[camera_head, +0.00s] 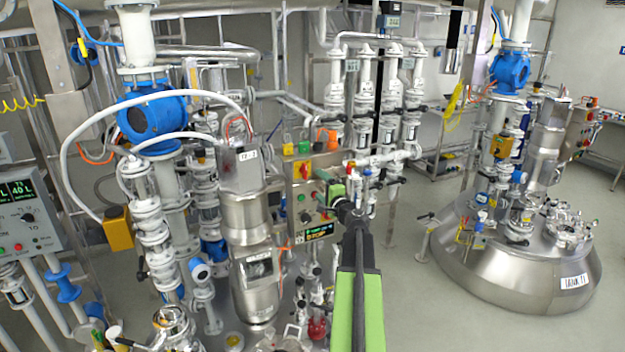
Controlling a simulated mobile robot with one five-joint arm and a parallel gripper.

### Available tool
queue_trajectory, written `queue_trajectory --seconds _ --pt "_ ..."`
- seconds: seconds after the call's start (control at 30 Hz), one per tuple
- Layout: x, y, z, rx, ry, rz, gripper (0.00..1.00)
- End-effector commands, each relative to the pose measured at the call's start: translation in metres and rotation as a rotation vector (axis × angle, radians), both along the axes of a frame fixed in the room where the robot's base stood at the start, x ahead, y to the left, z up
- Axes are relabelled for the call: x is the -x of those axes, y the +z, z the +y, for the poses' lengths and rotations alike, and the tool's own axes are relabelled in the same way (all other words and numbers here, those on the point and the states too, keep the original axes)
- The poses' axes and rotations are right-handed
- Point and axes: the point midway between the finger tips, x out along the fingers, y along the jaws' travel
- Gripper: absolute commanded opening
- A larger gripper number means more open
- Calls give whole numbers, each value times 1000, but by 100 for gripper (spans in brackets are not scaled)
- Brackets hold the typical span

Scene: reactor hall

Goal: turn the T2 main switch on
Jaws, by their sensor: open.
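A steel control box (312,200) stands in the middle, on the near tank's equipment. On its upper left face is a red rotary switch on a yellow plate (301,170), which looks like the main switch. Its exact handle angle is too small to tell. A small lit display (320,232) sits low on the same box. My gripper (327,182) is at the end of my green arm, in front of the box's right side and just right of the switch. It is open, with nothing seen between the fingers. My gripper and wrist hide part of the box's right side.
A steel motor housing (247,210) and white pipes crowd the left of the box. Small valves stand below it. A tank marked T1 (520,265) stands at the right with its own control box (583,128). Open floor (420,310) lies between them.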

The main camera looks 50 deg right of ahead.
Motion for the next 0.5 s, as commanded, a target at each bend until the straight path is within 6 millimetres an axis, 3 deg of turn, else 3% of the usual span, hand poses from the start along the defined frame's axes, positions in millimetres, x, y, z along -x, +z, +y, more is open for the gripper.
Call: queue_trajectory --seconds 0.03,0.2,0.5 --pt "17 0 9 0 -3 0 78" --pt "48 0 21 0 -2 0 78" --pt "63 0 26 0 0 0 78"
